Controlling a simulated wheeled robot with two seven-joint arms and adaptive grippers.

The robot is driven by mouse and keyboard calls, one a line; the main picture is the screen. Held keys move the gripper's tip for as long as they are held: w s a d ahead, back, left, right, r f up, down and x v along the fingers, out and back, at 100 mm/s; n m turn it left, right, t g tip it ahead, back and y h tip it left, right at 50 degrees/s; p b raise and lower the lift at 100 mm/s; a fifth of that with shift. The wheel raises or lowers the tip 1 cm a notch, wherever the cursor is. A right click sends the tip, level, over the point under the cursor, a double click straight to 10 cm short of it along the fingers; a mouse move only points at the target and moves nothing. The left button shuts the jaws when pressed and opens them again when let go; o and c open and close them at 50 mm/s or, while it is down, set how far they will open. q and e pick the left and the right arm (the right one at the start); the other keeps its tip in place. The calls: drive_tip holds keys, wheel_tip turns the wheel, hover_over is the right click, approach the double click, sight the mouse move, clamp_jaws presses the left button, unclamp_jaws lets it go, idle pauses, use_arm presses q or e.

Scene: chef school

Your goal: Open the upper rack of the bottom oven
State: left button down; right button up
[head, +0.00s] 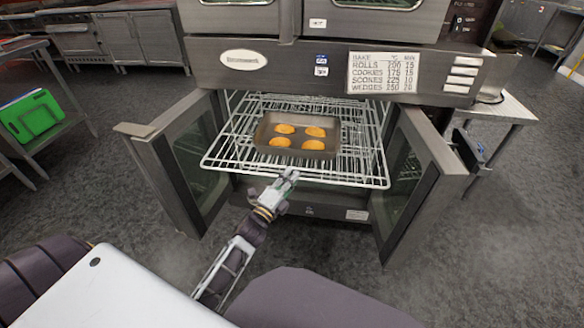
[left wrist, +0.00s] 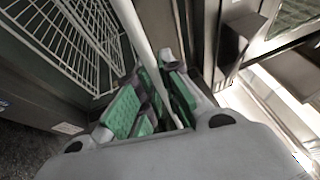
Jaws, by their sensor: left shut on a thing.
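The bottom oven (head: 245,200) stands with both doors open, the left door (head: 180,165) and the right door (head: 418,185) swung outward. Its upper rack (head: 222,150), a white wire shelf, sticks out past the oven front. A baking tray (head: 262,146) with several orange-yellow baked pieces lies on it. My left gripper (head: 288,178) is at the rack's front edge, near its middle. In the left wrist view, the green-padded fingers (left wrist: 152,108) are closed around a white bar (left wrist: 150,50) of the rack. My right gripper is not visible.
The open doors flank the rack on both sides. A side table (head: 510,108) stands to the right, and a table with green boards (head: 32,117) to the left. The floor in front is clear.

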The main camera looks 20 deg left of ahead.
use_arm(q)
drive_tip(key=shift+s+d, duration=0.25)
drive_tip(key=shift+s, duration=0.75)
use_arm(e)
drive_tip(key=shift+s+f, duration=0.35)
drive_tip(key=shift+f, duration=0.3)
use_arm(q)
drive_tip(key=c, duration=1.6)
unclamp_jaws()
drive_tip(key=shift+o, duration=0.2)
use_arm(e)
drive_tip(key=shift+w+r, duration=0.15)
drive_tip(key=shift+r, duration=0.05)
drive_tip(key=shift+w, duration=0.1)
use_arm(q)
drive_tip(key=shift+s, duration=0.1)
drive_tip(key=v, duration=1.1)
drive_tip(key=shift+s+f, duration=0.15)
drive_tip(key=shift+s, duration=0.15)
